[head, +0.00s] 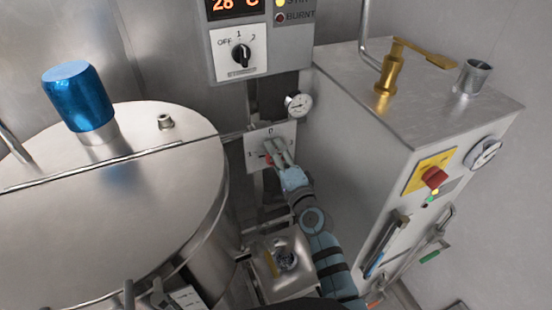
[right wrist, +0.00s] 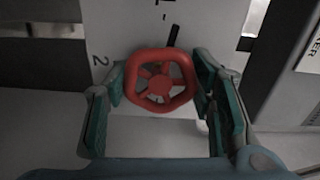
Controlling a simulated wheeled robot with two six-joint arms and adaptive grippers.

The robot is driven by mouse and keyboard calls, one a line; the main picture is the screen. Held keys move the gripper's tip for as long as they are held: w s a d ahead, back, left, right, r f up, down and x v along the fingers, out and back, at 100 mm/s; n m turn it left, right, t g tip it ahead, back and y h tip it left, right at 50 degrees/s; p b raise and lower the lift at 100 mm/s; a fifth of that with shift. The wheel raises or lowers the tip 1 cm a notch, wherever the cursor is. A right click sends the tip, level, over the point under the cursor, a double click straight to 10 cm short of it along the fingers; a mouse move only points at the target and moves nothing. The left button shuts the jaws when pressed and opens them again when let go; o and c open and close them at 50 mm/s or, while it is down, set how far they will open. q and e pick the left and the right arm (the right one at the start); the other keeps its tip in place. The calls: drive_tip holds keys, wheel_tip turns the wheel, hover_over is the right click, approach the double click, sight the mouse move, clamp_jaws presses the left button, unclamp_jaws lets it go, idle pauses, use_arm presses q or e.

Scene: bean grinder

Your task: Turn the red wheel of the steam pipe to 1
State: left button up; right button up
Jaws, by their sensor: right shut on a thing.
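The red wheel (right wrist: 160,82) sits in front of a white plate (right wrist: 130,30) in the right wrist view. A black mark shows on the plate just above the wheel, and a tilted "2" is at its left. My right gripper (right wrist: 163,92) has its fingers on either side of the wheel's rim and is shut on it. In the head view, the right gripper (head: 278,152) reaches the white plate (head: 259,134) and hides most of the red wheel (head: 268,158). The wheel's exact setting cannot be read. My left gripper is not in view.
A pressure gauge (head: 299,104) is just above and right of the plate. A large steel tank (head: 160,190) with a blue cap (head: 78,95) fills the left. A grey machine cabinet (head: 350,160) stands close to the right of my arm. A control box (head: 240,55) hangs above.

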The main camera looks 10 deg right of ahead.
drive_tip(key=shift+f+n, duration=0.1)
drive_tip(key=shift+n, duration=0.8)
drive_tip(key=o, duration=1.2)
drive_tip(key=s, duration=0.4)
drive_tip(key=s+d, duration=0.1)
drive_tip(key=s, duration=0.3)
drive_tip(key=s+d, duration=0.1)
drive_tip(key=s, duration=0.3)
drive_tip(key=shift+d, duration=0.15)
drive_tip(key=shift+w, duration=0.1)
